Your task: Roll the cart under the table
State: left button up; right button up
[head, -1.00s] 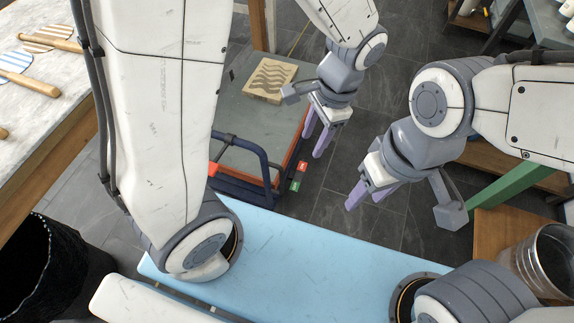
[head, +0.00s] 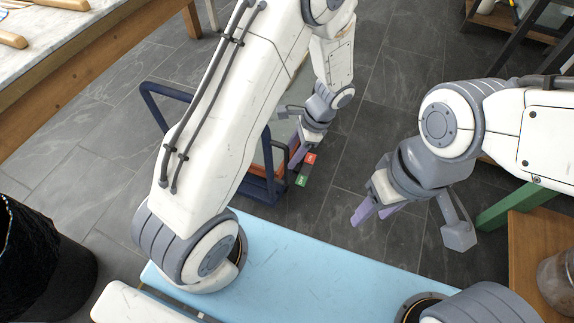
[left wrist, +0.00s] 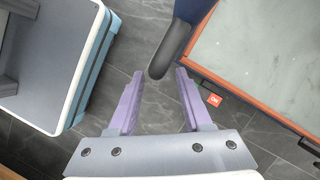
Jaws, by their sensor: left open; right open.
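The cart has a navy tube frame (head: 168,91) and an orange-edged deck (head: 267,155). My left arm hides much of it in the head view. My left gripper (head: 301,154) is open and low at the cart's right side, near its red and green tags. In the left wrist view, a dark rounded bar end (left wrist: 163,62) of the frame shows just beyond and between the open fingertips; the grey deck (left wrist: 262,50) lies to the right. My right gripper (head: 376,211) is open and empty above the floor. The wooden table (head: 95,62) stands at upper left.
A dark bin (head: 45,255) stands at lower left. A green beam (head: 510,200) and a wooden surface (head: 540,250) with a metal container (head: 556,280) are at right. Tiled floor between the table and the cart is clear, as is the floor right of the cart.

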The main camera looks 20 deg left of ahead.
aim_at(287, 162)
pick_arm(q)
jog(key=b+x, duration=0.1)
jog(key=x, duration=0.3)
grip_shut()
dwell(1.4)
